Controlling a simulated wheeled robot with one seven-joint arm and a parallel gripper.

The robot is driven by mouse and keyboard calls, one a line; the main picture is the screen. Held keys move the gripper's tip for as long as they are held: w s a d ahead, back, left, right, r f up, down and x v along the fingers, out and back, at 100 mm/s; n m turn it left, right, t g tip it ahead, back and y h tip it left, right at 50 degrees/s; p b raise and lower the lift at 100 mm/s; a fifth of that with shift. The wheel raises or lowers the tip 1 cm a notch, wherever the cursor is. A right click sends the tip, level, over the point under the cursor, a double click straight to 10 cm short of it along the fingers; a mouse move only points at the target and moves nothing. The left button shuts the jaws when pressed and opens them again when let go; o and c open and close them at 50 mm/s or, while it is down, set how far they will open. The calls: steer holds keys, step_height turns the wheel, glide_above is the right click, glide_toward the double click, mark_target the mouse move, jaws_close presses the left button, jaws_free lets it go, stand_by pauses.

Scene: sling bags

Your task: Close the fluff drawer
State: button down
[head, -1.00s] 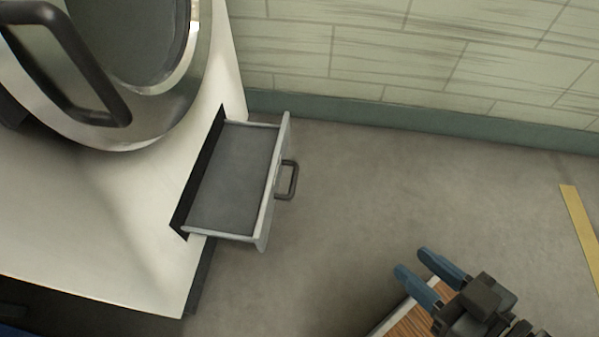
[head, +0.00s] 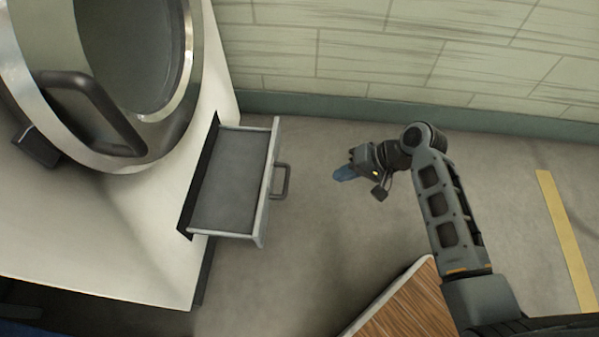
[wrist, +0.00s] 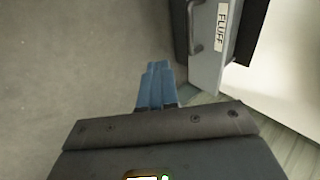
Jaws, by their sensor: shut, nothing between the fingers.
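The fluff drawer (head: 232,185) is pulled out of the white machine in the head view. It is a shallow grey tray, empty inside, with a dark handle (head: 281,181) on its front. In the wrist view the drawer front (wrist: 212,45) shows at the upper right with a "FLUFF" label and its handle (wrist: 194,27). My gripper (head: 343,174) is to the right of the handle, apart from it, with its blue fingers pointing left. In the wrist view my gripper (wrist: 157,75) has its fingers together and empty.
The white machine (head: 110,235) with a round door (head: 100,110) stands at the left. A tiled wall (head: 400,60) runs along the back. A wooden surface (head: 410,308) is at the bottom right, and a yellow strip (head: 566,240) lies on the floor. Floor between gripper and drawer is clear.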

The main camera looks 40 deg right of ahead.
mark_target(226, 176)
steer(key=w+a+f+b, duration=0.5)
steer(key=w+a+f, duration=0.1)
steer(key=w, duration=0.3)
steer(key=shift+a+f+y, duration=0.35)
steer(key=shift+a+y, duration=0.05)
steer(key=w+a, duration=1.3)
steer(key=shift+p, duration=0.3)
steer(key=shift+a, duration=0.1)
